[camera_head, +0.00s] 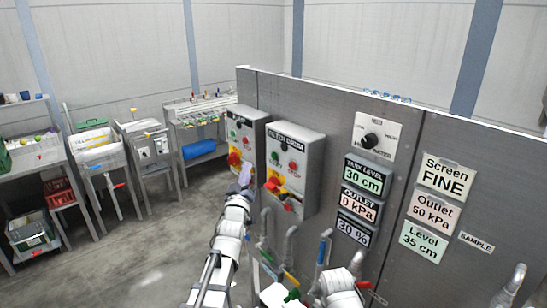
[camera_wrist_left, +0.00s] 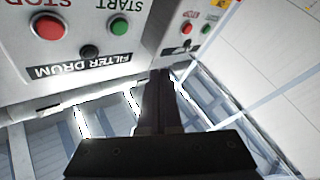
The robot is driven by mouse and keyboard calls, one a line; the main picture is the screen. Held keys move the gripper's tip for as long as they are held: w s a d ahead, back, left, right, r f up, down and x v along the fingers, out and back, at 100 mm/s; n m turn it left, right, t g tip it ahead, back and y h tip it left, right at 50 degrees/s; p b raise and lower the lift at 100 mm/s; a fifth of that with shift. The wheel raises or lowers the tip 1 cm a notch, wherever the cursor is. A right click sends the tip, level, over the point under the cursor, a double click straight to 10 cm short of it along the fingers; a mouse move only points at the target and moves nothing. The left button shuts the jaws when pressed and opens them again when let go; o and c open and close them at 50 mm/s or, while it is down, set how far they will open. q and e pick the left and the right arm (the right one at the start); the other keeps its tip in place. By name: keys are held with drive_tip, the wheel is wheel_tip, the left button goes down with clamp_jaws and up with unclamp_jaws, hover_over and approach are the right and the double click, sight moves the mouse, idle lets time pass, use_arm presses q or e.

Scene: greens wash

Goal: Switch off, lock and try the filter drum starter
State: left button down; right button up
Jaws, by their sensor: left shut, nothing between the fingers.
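The filter drum starter (camera_head: 308,150) is a grey box on the panel wall, labelled FILTER DRUM. In the head view a red handle (camera_head: 272,185) shows on its lower front, with more red and yellow parts (camera_head: 291,206) beside it, too small to tell apart. In the left wrist view, upside down, are its red STOP button (camera_wrist_left: 47,26), green START button (camera_wrist_left: 118,28) and a small black knob (camera_wrist_left: 88,52). My left gripper (camera_head: 246,173) is shut and empty, by the box's left side; its fingers also show in the left wrist view (camera_wrist_left: 158,85). My right gripper is not visible.
A second starter box (camera_head: 247,122) with a red handle (camera_head: 234,158) stands just left. Pipes with a blue valve handle (camera_head: 321,250) run below the starter. A selector knob (camera_head: 371,140) and display plates (camera_head: 363,180) are to the right. Sinks and carts stand left; the floor (camera_head: 130,265) between is clear.

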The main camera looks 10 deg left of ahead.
use_arm(q)
drive_tip(key=w+d, duration=0.4)
drive_tip(key=w, duration=0.2)
drive_tip(key=shift+d, duration=0.35)
drive_tip(key=shift+w+d, duration=0.1)
drive_tip(key=shift+w, duration=0.1)
idle(1.8)
drive_tip(key=shift+w+d, duration=0.2)
drive_tip(key=shift+w+d, duration=0.25)
drive_tip(key=shift+w, duration=0.1)
idle(1.1)
drive_tip(key=shift+s, duration=0.1)
drive_tip(key=shift+s+a, duration=0.5)
drive_tip(key=shift+s, duration=0.1)
drive_tip(key=shift+s+a, duration=0.8)
drive_tip(key=shift+s, duration=0.2)
drive_tip(key=shift+s+a, duration=0.75)
drive_tip(key=shift+s, duration=0.2)
drive_tip(key=shift+f, duration=0.15)
